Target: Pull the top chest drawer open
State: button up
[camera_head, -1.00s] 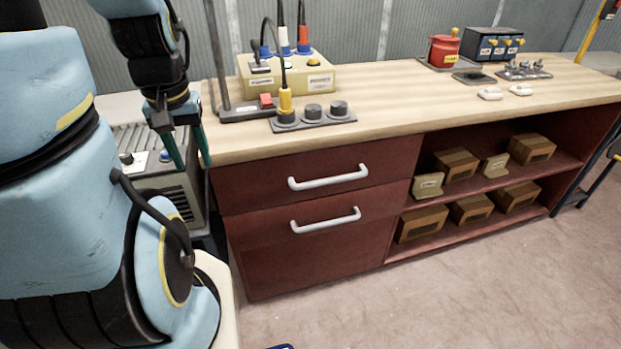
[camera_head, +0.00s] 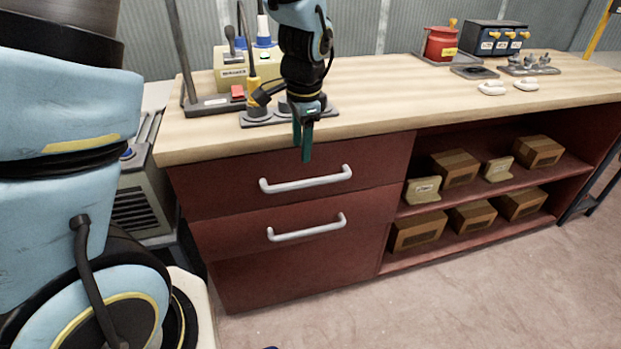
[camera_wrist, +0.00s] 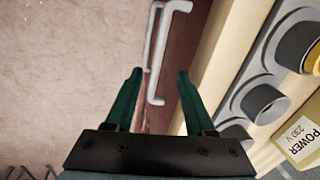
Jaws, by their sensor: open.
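The top chest drawer (camera_head: 240,190) is a dark red front under the wooden worktop, and it looks shut. Its white bar handle (camera_head: 306,181) runs across the front. My gripper (camera_head: 303,150) hangs over the worktop's front edge, fingers pointing down, just above the handle and apart from it. In the wrist view my gripper's two green fingers (camera_wrist: 158,90) are spread with nothing between them. Two white handles show beyond the fingertips there; the nearer one (camera_wrist: 153,75) lies between and ahead of them. The lower drawer (camera_head: 240,235) has a similar handle (camera_head: 306,228).
A socket strip (camera_head: 262,118) and a beige power box (camera_head: 232,80) stand on the worktop close behind my gripper. Open shelves (camera_head: 415,264) with several small boxes are on the right. The floor (camera_head: 450,310) before the chest is clear.

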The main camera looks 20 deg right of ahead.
aim_at(311, 181)
jog(key=shift+m, duration=0.7)
jog(key=d+f, duration=0.1)
jog(key=f, duration=0.2)
jog(key=w+d+f, duration=0.1)
jog(key=f, duration=0.3)
jog(key=d+f, duration=0.1)
jog(key=f, duration=0.3)
jog(key=shift+w+f, duration=0.25)
jog(key=shift+w, duration=0.05)
jog(key=shift+c, duration=0.3)
grip_shut()
